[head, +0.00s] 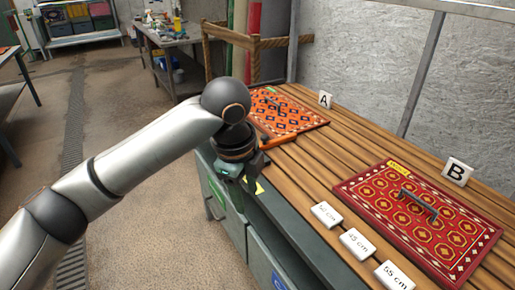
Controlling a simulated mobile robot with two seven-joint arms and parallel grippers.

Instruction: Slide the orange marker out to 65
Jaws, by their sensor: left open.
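An orange bar-like piece (279,142), which looks like the orange marker, shows at the bench's front edge, just right of my left gripper. Its left part is hidden behind my wrist. My left gripper (252,180) points down, open, at the bench's front edge; nothing shows between its fingers. Three white label blocks lie along the front edge to the right: the first (326,215) is hard to read, the middle one (357,244) reads 45 cm, and the nearest (394,276) seems to read 55 or 65 cm. My right gripper is out of view.
On the slatted wooden bench (310,165) lie an orange patterned rug (305,115) by sign A (325,99) and a red one (375,203) by sign B (457,171). Each has a raised handle. Slats between them are clear. A grey-green cabinet (262,232) stands below.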

